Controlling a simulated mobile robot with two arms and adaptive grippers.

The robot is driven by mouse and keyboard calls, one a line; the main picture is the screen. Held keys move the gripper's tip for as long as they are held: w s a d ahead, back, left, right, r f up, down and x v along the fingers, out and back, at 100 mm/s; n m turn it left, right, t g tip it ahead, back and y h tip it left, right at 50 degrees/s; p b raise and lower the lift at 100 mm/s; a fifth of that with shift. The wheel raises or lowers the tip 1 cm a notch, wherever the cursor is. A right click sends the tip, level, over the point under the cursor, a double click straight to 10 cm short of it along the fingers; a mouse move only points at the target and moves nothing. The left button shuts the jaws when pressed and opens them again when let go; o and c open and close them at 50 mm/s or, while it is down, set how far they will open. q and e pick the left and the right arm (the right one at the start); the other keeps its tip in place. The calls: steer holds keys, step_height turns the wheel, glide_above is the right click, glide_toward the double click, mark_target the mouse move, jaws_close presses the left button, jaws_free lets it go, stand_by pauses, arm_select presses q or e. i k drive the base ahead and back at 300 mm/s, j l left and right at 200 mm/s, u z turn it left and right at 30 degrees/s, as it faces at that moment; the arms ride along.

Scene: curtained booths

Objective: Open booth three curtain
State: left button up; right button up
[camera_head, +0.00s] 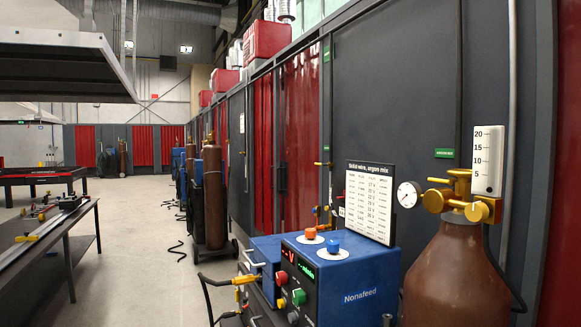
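Red strip curtains hang in the row of dark booths along the right. A curtain (301,135) hangs closed in a booth at mid distance, with another red section (263,150) just left of it. A strip of red (563,200) shows at the right picture edge. More red curtains (143,146) hang at the far wall. I cannot read a booth number, so I cannot tell which curtain is booth three's. Small green signs (445,153) on the panels are too small to read. Neither of my grippers is in view.
A blue welding machine (359,285) on a cart and a brown gas cylinder (457,275) with gauges stand close in front of the right panels. More cylinders (214,195) stand along the row. A dark workbench (60,235) is at left. The floor (140,250) between is mostly clear.

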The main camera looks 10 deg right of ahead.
mark_target(289, 189)
steer(key=i+j+u, duration=0.1)
steer(key=i+j, duration=0.15)
steer(key=j, duration=0.15)
steer(key=i+j+u, duration=0.1)
steer(key=i+j, duration=0.15)
steer(key=j, duration=0.15)
steer(key=i+j+u, duration=0.1)
steer(key=i+j, duration=0.15)
steer(key=j, duration=0.15)
steer(key=i+j, duration=0.2)
steer(key=i, duration=0.45)
steer(key=i+j+u, duration=0.15)
steer(key=i, duration=0.45)
steer(key=i+j, duration=0.15)
steer(key=i, duration=0.5)
steer(key=i+z, duration=0.1)
steer(key=i, duration=1.2)
steer(key=i+z, duration=0.15)
steer(key=i, duration=0.45)
steer(key=i+z, duration=0.1)
steer(key=i, duration=0.55)
steer(key=i+j+z, duration=0.1)
steer(key=i, duration=0.55)
steer(key=i+j, duration=0.2)
steer(key=i, duration=0.4)
steer(key=z, duration=0.05)
